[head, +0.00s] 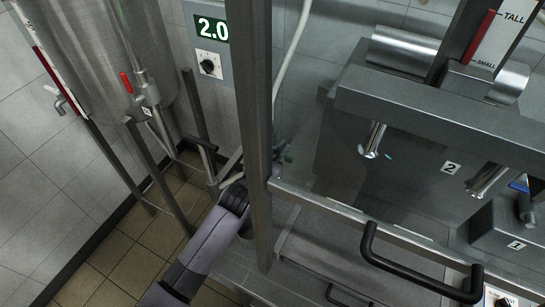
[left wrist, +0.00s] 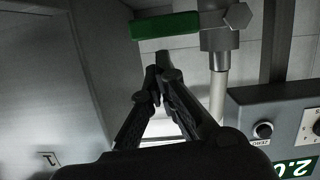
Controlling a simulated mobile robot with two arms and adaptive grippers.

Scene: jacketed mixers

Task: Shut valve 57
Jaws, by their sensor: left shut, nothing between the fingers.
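No label reading 57 is legible. In the left wrist view a valve with a green handle (left wrist: 165,26) sits on a metal pipe fitting (left wrist: 222,40) with a hex end. My left gripper (left wrist: 155,78) is shut and empty, its fingertips just below the green handle in the picture, seemingly apart from it. In the head view my left arm reaches up from the bottom, and a steel post hides part of the gripper. A red-handled valve (head: 127,82) sits on a pipe at the left vessel, with an unreadable small tag. My right gripper is not in view.
The vertical steel post (head: 259,130) stands close to my left arm. A display reading 2.0 (head: 210,29) has a knob below it. A steel machine with a black handle (head: 410,268) fills the right. Tiled floor (head: 135,225) is clear at lower left.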

